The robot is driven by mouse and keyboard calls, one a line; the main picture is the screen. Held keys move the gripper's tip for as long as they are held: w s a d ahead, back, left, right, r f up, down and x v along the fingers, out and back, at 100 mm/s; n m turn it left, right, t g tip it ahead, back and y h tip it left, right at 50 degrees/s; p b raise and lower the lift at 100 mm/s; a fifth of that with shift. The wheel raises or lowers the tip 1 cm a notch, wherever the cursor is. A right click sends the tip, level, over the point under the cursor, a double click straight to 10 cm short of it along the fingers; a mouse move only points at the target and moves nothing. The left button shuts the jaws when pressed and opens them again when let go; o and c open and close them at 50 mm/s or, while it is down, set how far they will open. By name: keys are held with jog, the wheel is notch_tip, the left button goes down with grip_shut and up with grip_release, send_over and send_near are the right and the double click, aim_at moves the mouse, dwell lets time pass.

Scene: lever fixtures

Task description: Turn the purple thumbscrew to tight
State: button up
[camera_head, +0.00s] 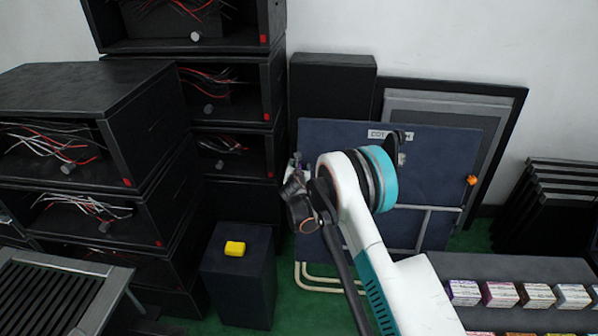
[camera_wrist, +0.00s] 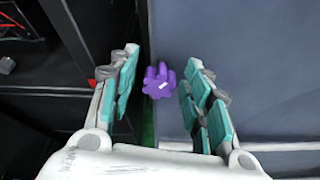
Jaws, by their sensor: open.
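The purple thumbscrew (camera_wrist: 157,83) shows in the wrist view as a lobed knob with a short white mark on its face. It lies in front of the blue panel (camera_wrist: 245,50), near the panel's left edge. My gripper (camera_wrist: 162,60) is open, with one teal-padded finger to each side of the thumbscrew and visible gaps between. I cannot tell how deep the thumbscrew sits between the fingers. In the head view my gripper (camera_head: 297,190) is at the panel's left edge, and I cannot make out the thumbscrew there.
The panel (camera_head: 440,155) also carries a label (camera_head: 390,134) and an orange knob (camera_head: 471,180). Black open boxes with wires (camera_head: 225,90) stand to the left. Several small boxes (camera_head: 500,294) are at the lower right.

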jog(key=shift+w, duration=0.1)
grip_shut()
